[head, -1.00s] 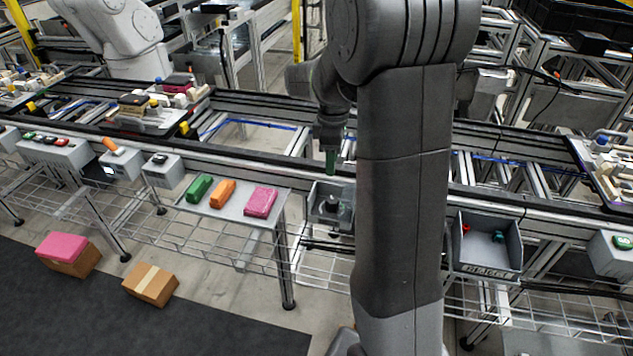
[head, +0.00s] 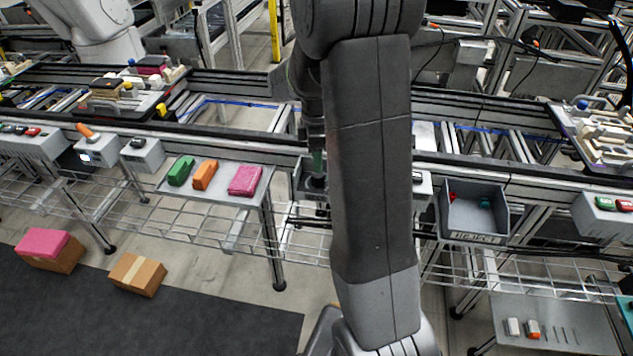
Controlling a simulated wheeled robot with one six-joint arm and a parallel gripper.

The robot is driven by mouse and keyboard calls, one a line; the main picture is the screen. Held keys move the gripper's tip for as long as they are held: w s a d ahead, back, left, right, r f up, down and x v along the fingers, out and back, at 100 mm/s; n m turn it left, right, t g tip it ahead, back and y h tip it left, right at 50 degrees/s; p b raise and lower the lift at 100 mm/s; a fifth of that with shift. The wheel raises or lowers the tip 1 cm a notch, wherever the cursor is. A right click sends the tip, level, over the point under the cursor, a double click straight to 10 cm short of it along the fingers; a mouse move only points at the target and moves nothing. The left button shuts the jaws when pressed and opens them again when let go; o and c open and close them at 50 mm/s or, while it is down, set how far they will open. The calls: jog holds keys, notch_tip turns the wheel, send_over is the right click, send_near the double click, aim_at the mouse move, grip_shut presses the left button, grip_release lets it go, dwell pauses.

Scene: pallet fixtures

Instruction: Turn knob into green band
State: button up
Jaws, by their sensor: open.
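A dark knob (head: 316,182) stands on a grey box (head: 300,190) at the front rail, partly hidden by my arm. I cannot make out a green band or the knob's pointer in the head view. My gripper (head: 317,163) points down just above the knob, with its greenish fingers close to the knob's top. It is open. I cannot tell whether the fingers are beside the knob or only over it.
A shelf (head: 215,195) left of the knob holds a green block (head: 181,171), an orange block (head: 205,175) and a pink block (head: 244,181). A grey reject bin (head: 474,211) stands to the right. The conveyor rail (head: 230,145) runs behind.

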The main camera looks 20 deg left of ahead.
aim_at(318, 179)
notch_tip(318, 179, down, 7)
jog(key=b, duration=0.4)
jog(key=shift+r, duration=0.2)
jog(key=shift+c, duration=0.4)
jog(key=c, duration=0.6)
